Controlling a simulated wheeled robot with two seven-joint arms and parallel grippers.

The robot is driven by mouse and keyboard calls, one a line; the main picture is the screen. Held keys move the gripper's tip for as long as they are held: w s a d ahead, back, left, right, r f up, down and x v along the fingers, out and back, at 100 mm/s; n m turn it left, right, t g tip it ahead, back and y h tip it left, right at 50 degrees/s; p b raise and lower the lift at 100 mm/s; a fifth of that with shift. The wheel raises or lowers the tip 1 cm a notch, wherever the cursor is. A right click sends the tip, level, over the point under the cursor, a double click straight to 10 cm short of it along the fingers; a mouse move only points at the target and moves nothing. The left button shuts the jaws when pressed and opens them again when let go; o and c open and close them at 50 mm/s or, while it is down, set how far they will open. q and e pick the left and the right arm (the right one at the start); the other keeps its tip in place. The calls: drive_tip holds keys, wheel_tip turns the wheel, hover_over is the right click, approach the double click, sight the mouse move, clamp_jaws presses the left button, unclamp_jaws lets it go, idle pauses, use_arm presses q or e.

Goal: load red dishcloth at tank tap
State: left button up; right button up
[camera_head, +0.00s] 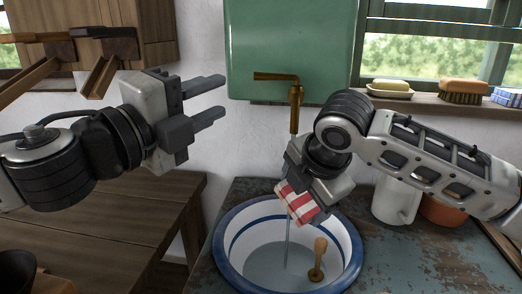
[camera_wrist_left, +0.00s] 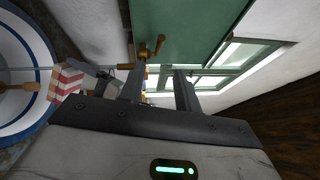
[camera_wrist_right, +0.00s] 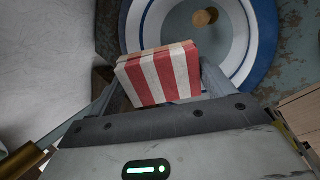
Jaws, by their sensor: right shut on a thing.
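A red-and-white striped dishcloth (camera_head: 298,203) hangs over the basin, folded into a small block. My right gripper (camera_head: 300,192) is shut on it; the cloth (camera_wrist_right: 160,76) sits between the fingers in the right wrist view. The brass tap (camera_head: 294,100) is on the green tank (camera_head: 290,45), its spout just above my right wrist. A thin stream of water (camera_head: 288,242) falls into the basin beside or behind the cloth; I cannot tell if it touches it. My left gripper (camera_head: 222,97) is open and empty, left of the tap.
The blue-rimmed white basin (camera_head: 228,217) holds a wooden-handled tool (camera_head: 319,255). A white mug (camera_head: 395,202) and a terracotta pot (camera_head: 440,210) stand at right. Soap (camera_head: 390,86) and a brush (camera_head: 463,88) lie on the sill. A wooden table (camera_head: 100,225) is at left.

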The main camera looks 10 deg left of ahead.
sight(274, 76)
use_arm(q)
clamp_jaws()
drive_tip(key=s+d+r+n+g+y, duration=0.1)
drive_tip(key=s+d+r+n+g, duration=0.1)
drive_tip(key=s+r+n, duration=0.2)
drive_tip(key=x, duration=0.4)
drive_tip(key=a+x, duration=0.1)
drive_tip(key=x, duration=0.2)
drive_tip(key=w+x, duration=0.1)
drive_tip(key=x, duration=0.3)
drive_tip(key=shift+w+a+f, duration=0.2)
drive_tip(key=shift+w+f, duration=0.05)
drive_tip(key=shift+f, duration=0.1)
drive_tip(key=shift+w+a+f, duration=0.1)
drive_tip(key=shift+w+a, duration=0.05)
drive_tip(key=shift+w, duration=0.35)
